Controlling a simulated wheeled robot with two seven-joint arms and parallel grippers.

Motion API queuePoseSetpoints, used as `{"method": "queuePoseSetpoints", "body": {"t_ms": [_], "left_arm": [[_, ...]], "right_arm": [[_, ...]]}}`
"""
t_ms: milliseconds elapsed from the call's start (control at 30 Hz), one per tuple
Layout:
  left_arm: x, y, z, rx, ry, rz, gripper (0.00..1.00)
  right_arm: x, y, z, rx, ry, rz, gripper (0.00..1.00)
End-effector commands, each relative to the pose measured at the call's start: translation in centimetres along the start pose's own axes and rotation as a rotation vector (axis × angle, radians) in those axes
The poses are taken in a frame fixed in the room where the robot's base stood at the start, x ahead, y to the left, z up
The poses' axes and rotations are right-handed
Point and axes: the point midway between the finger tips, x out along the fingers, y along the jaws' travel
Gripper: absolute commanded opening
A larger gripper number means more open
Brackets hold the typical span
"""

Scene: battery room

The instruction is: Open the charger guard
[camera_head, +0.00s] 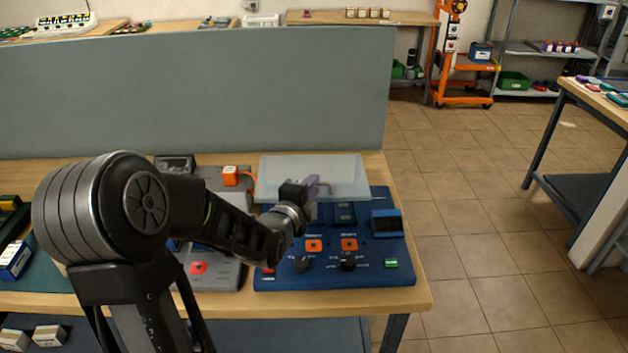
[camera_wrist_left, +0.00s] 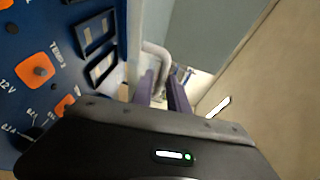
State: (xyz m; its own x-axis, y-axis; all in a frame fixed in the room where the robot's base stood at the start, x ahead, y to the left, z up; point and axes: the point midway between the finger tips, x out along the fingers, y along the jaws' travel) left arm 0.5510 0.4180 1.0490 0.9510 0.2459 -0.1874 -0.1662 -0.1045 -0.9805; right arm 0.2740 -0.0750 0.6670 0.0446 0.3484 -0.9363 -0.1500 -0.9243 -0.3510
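The charger (camera_head: 330,275) is a blue panel with orange sockets, black knobs and a small screen on the wooden bench. Its guard (camera_head: 345,172) is a pale translucent plate, raised at a tilt over the charger's back part. A grey handle (camera_wrist_left: 154,50) stands out from the guard in the left wrist view. My left gripper (camera_head: 316,187) is at this handle, in front of the plate. Its purple fingers (camera_wrist_left: 161,85) stand on both sides of the handle bar and appear closed on it. The contact is partly hidden. My right gripper is not in view.
A grey unit with an orange plug (camera_head: 231,175) stands left of the charger, partly behind my left arm. A grey partition (camera_head: 200,95) rises behind the bench. Open tiled floor (camera_head: 470,230) lies to the right, before another table (camera_head: 565,90).

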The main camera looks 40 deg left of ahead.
Motion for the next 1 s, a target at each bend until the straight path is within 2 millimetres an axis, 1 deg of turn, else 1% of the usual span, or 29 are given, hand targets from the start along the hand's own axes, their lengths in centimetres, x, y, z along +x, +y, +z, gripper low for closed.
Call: {"method": "queuePoseSetpoints", "body": {"t_ms": [33,100,200,467,500,733,1000], "left_arm": [[0.6,0.0,0.0,0.001,0.000,0.002,0.20],[1.2,0.0,0.0,0.000,0.000,0.001,0.20],[1.8,0.0,0.0,0.000,0.000,-0.001,0.20],[1.9,0.0,0.0,-0.001,0.000,-0.001,0.20],[1.9,0.0,0.0,-0.001,0.000,-0.001,0.19],[1.9,0.0,0.0,-0.001,0.000,-0.001,0.00],[1.9,0.0,0.0,-0.001,0.000,0.000,0.00]], "right_arm": [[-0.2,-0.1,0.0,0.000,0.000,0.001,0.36],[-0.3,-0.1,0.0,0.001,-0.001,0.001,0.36],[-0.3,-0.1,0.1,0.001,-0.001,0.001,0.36],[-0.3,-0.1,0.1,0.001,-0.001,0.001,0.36],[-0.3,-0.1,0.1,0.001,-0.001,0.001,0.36],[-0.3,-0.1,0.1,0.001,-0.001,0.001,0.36],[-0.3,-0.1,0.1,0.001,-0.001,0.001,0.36]]}}
